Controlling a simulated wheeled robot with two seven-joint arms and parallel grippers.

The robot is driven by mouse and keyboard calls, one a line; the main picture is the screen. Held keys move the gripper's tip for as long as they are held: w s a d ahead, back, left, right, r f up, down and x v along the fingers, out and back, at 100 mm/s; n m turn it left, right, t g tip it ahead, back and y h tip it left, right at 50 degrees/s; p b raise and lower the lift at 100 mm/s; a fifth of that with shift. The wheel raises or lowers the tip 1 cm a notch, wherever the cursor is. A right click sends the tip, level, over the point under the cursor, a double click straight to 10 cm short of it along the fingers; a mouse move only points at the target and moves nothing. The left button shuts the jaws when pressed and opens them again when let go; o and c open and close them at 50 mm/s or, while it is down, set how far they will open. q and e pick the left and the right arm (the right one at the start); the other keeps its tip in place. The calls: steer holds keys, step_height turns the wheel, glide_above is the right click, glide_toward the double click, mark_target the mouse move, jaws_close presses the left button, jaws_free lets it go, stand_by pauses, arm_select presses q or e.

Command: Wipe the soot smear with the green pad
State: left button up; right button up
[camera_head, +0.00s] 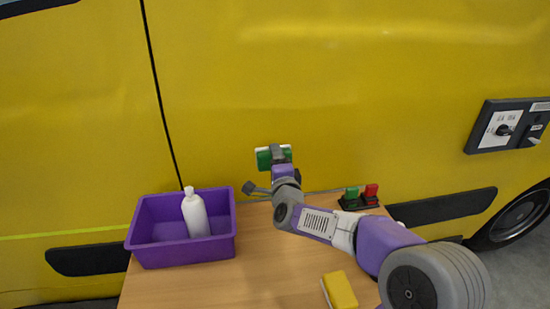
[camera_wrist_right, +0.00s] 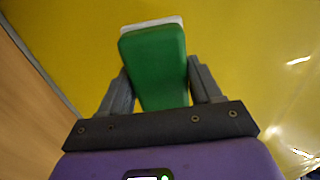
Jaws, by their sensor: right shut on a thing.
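My right gripper (camera_head: 279,155) is shut on a green pad (camera_head: 263,159) with a white layer on its far side. The right wrist view shows the green pad (camera_wrist_right: 155,62) between the two fingers of the right gripper (camera_wrist_right: 160,90). The pad is up at the yellow vehicle side panel (camera_head: 330,80), above the table's back edge. I cannot tell whether the pad touches the panel. No soot smear shows on the visible panel; any behind the pad or arm is hidden. My left gripper is not in view.
A purple bin (camera_head: 165,257) holding a white bottle (camera_head: 195,214) stands on the left of the wooden table (camera_head: 260,270). A yellow pad (camera_head: 341,290) lies at the front. Green (camera_head: 352,192) and red (camera_head: 371,191) pieces stand on a black base. A switch panel (camera_head: 508,125) is at right.

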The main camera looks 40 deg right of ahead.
steer(key=shift+s, duration=0.1)
steer(key=v, duration=0.2)
steer(key=shift+s+a, duration=0.25)
steer(key=shift+s, duration=0.1)
stand_by(0.6)
